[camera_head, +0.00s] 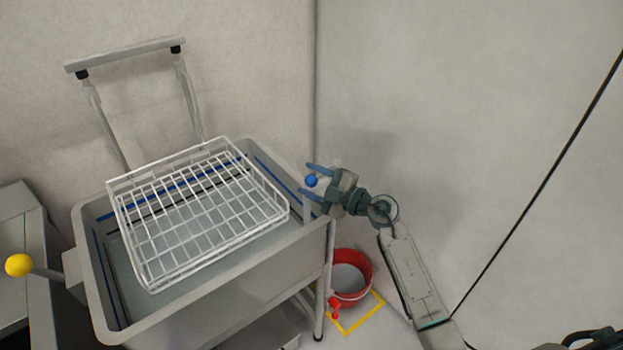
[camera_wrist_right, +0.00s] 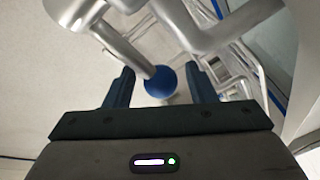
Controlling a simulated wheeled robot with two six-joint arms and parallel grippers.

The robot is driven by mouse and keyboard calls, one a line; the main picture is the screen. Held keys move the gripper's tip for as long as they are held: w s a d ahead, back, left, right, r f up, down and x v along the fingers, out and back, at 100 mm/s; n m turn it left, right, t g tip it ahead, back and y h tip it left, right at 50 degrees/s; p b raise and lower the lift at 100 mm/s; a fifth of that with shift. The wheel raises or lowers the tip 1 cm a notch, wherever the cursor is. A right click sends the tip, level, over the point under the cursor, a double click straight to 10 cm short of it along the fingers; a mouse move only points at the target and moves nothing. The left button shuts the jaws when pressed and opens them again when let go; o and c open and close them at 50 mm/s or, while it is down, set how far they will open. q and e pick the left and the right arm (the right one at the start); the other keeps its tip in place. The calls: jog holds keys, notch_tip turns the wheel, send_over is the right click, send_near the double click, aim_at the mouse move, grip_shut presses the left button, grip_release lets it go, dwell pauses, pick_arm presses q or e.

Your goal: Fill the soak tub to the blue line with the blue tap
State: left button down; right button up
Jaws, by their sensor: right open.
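The grey soak tub (camera_head: 205,292) stands at the left of the head view. A blue line (camera_head: 99,240) runs around its inner walls, with a dark line lower down. A smooth grey-blue surface (camera_head: 128,262) shows below the blue line; I cannot tell its exact level. The blue tap's round knob (camera_head: 311,181) is at the tub's right corner. My right gripper (camera_head: 310,180) is open, its blue fingers on either side of the knob. In the wrist view, the blue knob (camera_wrist_right: 161,82) sits between the fingers with a gap on each side. My left gripper is out of view.
A white wire basket (camera_head: 283,207) sits over the tub, under a raised frame (camera_head: 125,54). A yellow ball knob (camera_head: 19,265) is at the tub's left. A red bucket (camera_head: 364,264) stands on the floor by a yellow marking (camera_head: 362,318). Walls close in behind and right.

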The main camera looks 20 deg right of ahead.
grip_shut()
dwell(0.3)
